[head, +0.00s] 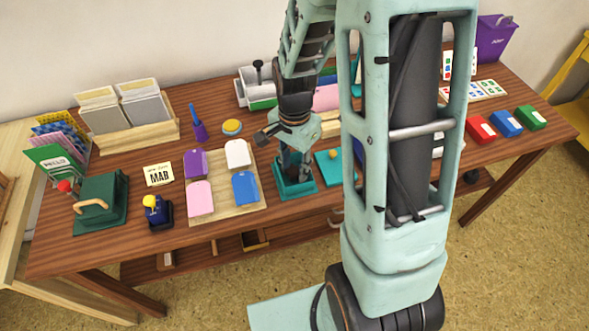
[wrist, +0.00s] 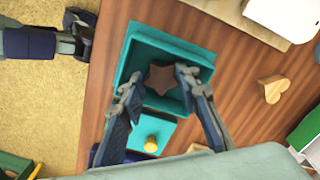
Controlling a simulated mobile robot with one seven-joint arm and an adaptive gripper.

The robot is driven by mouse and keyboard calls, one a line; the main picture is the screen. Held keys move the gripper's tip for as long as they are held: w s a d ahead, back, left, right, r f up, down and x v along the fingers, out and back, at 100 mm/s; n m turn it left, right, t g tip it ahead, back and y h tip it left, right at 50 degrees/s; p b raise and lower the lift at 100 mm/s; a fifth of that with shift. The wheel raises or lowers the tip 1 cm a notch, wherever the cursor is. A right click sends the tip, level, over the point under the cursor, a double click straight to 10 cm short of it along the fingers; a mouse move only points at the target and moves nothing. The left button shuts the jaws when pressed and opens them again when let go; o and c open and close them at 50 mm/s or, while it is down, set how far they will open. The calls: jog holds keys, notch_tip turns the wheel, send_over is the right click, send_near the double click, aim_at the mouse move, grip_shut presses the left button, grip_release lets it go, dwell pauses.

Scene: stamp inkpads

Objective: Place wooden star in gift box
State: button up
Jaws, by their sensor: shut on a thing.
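The wooden star (wrist: 160,78) is brown and sits between my fingertips in the wrist view. My gripper (wrist: 161,84) is shut on it, one finger on each side. The open teal gift box (wrist: 196,52) lies around the star in that view; I cannot tell whether the star touches its floor. In the head view my gripper (head: 293,170) points down into the teal box (head: 295,191), and the star is hidden there. A teal lid (wrist: 162,131) with a yellow knob lies beside the box; the lid also shows in the head view (head: 327,173).
A tray of coloured pads (head: 223,213) stands left of the box. Red, blue and green boxes (head: 506,123) stand at the right. The table's front edge is close to the box.

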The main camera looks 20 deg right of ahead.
aim_at(295, 171)
jog(key=shift+f, duration=0.5)
jog(key=shift+f, duration=0.1)
jog(key=o, duration=0.5)
notch_tip(295, 171, up, 12)
jog(key=shift+r+p, duration=0.15)
jog(key=shift+p, duration=0.85)
